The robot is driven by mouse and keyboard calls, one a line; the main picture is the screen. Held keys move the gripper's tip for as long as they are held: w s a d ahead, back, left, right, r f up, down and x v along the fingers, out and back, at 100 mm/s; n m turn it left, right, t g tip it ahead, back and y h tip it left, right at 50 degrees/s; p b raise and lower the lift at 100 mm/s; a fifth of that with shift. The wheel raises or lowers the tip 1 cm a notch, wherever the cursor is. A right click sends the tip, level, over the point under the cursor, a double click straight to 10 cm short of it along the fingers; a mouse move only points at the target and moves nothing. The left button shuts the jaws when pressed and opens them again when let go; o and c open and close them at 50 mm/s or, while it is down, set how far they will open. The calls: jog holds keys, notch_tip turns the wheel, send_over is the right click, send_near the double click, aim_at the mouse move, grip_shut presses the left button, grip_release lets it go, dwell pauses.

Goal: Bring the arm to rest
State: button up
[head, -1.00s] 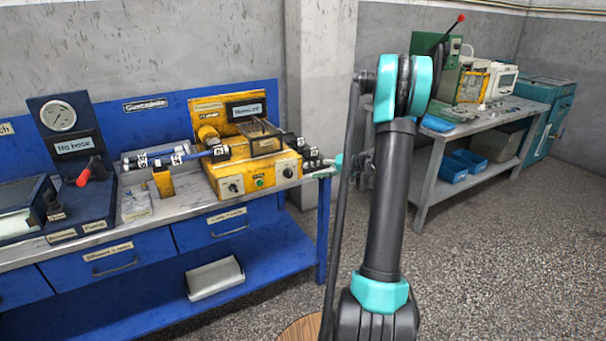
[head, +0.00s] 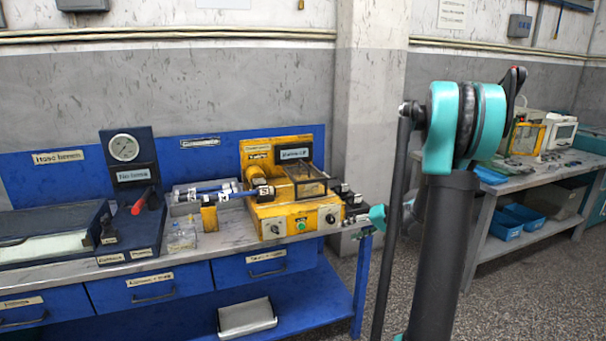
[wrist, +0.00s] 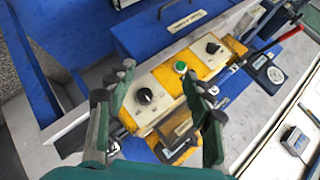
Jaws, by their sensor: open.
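My arm (head: 445,245) stands upright in the right half of the head view, with a teal joint at its top. My gripper (wrist: 163,88) shows in the wrist view with its two dark green fingers spread apart and nothing between them. Behind the fingers is the yellow motor test unit (wrist: 160,78), with black knobs and a green button. The same unit (head: 270,222) sits on the blue workbench in the head view. In the head view most of the gripper is hidden behind the arm. I cannot tell the gap between fingers and unit.
The blue workbench (head: 262,270) runs along the left wall. It carries a gauge panel (head: 128,165) with a red-handled lever (head: 141,200). A second bench (head: 540,180) with blue bins (head: 520,217) stands at the right, beyond a pillar (head: 370,120). Speckled floor lies between the benches.

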jog(key=s+f+h, duration=0.2)
jog(key=s+h, duration=0.1)
jog(key=s, duration=0.6)
jog(key=s+f+h, duration=0.2)
jog(key=s+h, duration=0.1)
jog(key=s, duration=0.7)
jog(key=s+f+n+g+h, duration=0.1)
jog(key=s+f+h, duration=0.1)
jog(key=s, duration=0.7)
jog(key=shift+s+a+f+h, duration=0.3)
jog(key=shift+s+h, duration=0.1)
jog(key=shift+h, duration=0.1)
